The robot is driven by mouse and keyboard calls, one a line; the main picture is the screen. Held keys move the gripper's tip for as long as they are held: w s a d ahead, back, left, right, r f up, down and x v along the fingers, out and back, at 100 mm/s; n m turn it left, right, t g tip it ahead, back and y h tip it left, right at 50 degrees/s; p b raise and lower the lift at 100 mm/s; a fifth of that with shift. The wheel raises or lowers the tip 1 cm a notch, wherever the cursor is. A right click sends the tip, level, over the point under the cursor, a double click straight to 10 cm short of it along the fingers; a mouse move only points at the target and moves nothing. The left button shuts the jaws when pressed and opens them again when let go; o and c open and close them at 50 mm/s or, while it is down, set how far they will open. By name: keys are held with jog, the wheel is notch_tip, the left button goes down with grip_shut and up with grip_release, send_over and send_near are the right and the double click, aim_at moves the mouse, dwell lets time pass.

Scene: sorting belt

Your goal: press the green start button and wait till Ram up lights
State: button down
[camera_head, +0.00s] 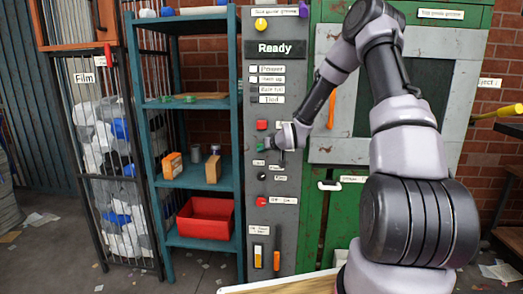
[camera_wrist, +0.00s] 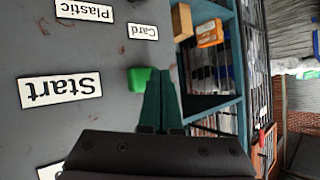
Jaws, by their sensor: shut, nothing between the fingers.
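The green start button (camera_wrist: 140,79) sticks out of the grey control panel (camera_wrist: 95,120) in the wrist view, near the "Start" label (camera_wrist: 60,88). My gripper (camera_wrist: 162,72) is shut and empty, its dark green fingertips right beside the button. I cannot tell whether they touch it. In the head view my gripper (camera_head: 257,143) is at the panel and hides most of the button area. The panel's display (camera_head: 282,48) reads "Ready".
A red button (camera_head: 262,125) sits just above my gripper, a dark knob (camera_head: 262,176) and another red button (camera_head: 262,202) below. A blue shelf (camera_head: 190,103) with a red bin (camera_head: 205,218) stands left of the panel. A green and grey door (camera_head: 400,110) is behind my arm.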

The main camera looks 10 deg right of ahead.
jog(key=shift+w+d, duration=0.1)
jog(key=shift+w, duration=0.25)
